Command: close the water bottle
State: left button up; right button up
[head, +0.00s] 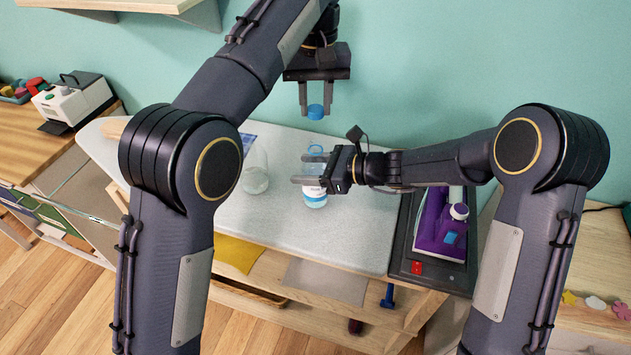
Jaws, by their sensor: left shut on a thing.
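The water bottle (315,200) stands upright on the pale padded board. It is clear with a blue ring near the top and blue at its base. Its blue cap (316,111) is apart from it, up above the bottle. My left gripper (316,104) points down and is shut on the cap. My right gripper (309,169) reaches in from the right, with one finger behind and one in front of the bottle's upper part. I cannot tell whether the fingers press on the bottle. The gripper hides part of the bottle's middle.
A clear glass flask (255,172) stands left of the bottle on the padded board (260,212). A white machine (72,103) sits on the left table. The board's front middle is clear.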

jog(key=c, duration=0.6)
pick_arm(q)
jog(key=shift+f, duration=2.55)
jog(key=shift+f, duration=0.85)
jog(key=shift+f, duration=0.55)
